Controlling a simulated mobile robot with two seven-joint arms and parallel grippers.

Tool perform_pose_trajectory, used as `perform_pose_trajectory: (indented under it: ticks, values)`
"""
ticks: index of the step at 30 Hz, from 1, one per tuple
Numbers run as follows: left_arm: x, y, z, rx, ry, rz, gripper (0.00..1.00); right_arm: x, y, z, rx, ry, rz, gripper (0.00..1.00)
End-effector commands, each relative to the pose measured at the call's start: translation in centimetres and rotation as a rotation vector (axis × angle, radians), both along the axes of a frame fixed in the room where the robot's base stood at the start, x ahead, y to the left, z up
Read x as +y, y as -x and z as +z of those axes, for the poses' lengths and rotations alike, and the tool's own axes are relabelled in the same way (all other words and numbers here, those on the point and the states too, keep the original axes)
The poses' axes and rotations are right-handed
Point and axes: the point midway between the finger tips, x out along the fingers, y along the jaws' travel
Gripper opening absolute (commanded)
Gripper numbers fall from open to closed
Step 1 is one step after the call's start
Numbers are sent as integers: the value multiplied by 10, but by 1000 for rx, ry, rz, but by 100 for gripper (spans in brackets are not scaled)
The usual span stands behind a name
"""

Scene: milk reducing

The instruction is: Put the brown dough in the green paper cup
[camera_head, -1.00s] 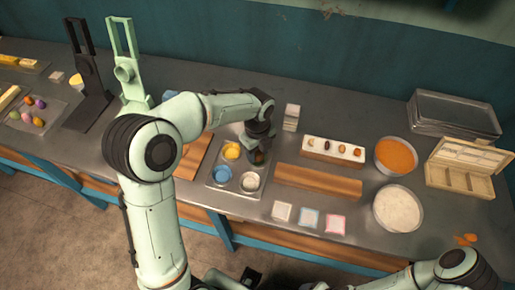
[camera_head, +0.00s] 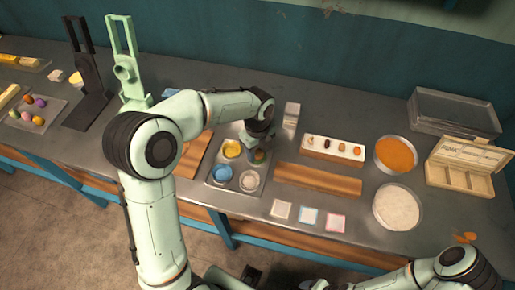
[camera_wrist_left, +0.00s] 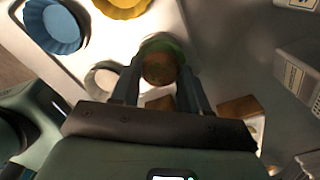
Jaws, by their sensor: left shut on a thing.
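The brown dough (camera_wrist_left: 158,68) is a round lump between the two fingertips of my left gripper (camera_wrist_left: 160,82), which is shut on it. The green paper cup (camera_wrist_left: 165,42) shows as a green rim around and behind the dough in the left wrist view. The dough is at the cup's mouth; I cannot tell whether it touches the bottom. In the head view, my left gripper (camera_head: 258,150) is over the green cup's place at the tray's back right corner, hiding much of it. My right arm enters at bottom right; its gripper is not seen.
The metal tray (camera_head: 213,184) also holds a yellow cup (camera_head: 232,149), a blue cup (camera_head: 222,173) and a white cup (camera_head: 249,180). To the right are a wooden board (camera_head: 318,179), a rack with several small pieces (camera_head: 333,149) and an orange-filled bowl (camera_head: 396,154).

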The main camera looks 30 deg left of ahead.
Motion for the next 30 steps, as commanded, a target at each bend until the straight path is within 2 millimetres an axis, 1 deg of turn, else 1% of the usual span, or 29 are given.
perform_pose_trajectory:
  ticks: [3, 4, 5, 6, 7, 15, 19, 23, 30]
  values:
    - [0, 0, 0, 0, 0, 0, 16, 0, 0, 0, 0, 0, 0, 69]
    - [0, 0, 0, 0, 0, 0, 48, 0, 0, 0, 0, 0, 0, 69]
    - [0, 0, 0, 0, 0, 0, 58, 0, 0, 0, 0, 0, 0, 69]
    - [0, 0, 0, 0, 0, 0, 71, 0, 0, 0, 0, 0, 0, 69]
    - [0, 0, 0, 0, 0, 0, 74, 0, 0, 0, 0, 0, 0, 69]
    - [0, 0, 0, 0, 0, 0, 74, 0, 0, 0, 0, 0, 0, 69]
    - [0, -1, 9, -3, 0, 0, 74, 0, -1, 1, -1, 0, 0, 69]
    - [0, -1, 32, -5, 1, 1, 74, 0, -3, 5, -3, 0, 0, 69]
    - [0, -1, 88, -6, 0, 1, 74, 0, -9, 14, -10, 0, 0, 69]
